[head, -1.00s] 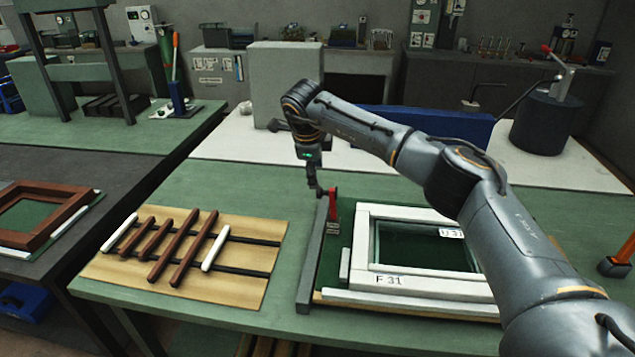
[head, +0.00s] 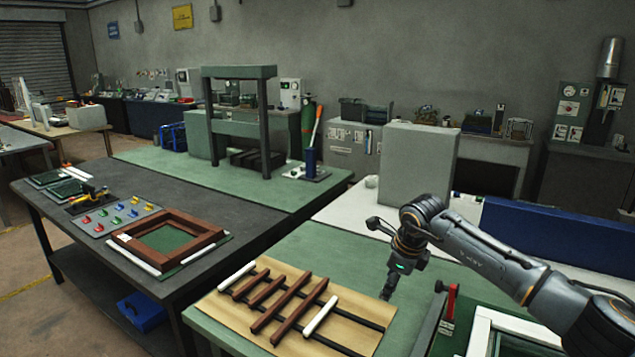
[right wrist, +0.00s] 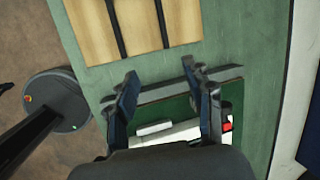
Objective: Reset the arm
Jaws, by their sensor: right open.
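My right gripper (head: 388,287) hangs over the green bench between the strip board and the frame fixture, holding nothing. In the right wrist view its two fingers (right wrist: 162,78) are spread apart, with the fixture's grey bar (right wrist: 160,91) below them. A red clamp (head: 450,303) stands just right of the gripper, apart from it. A white frame (head: 483,335) lies in the fixture and is partly cut off at the lower right. My left gripper is in neither view.
A tan board (head: 225,311) with brown and white strips lies left of the gripper. A brown frame (head: 205,231) lies on the dark table at left. A grey block (head: 418,165) and a blue panel (head: 545,237) stand behind my arm.

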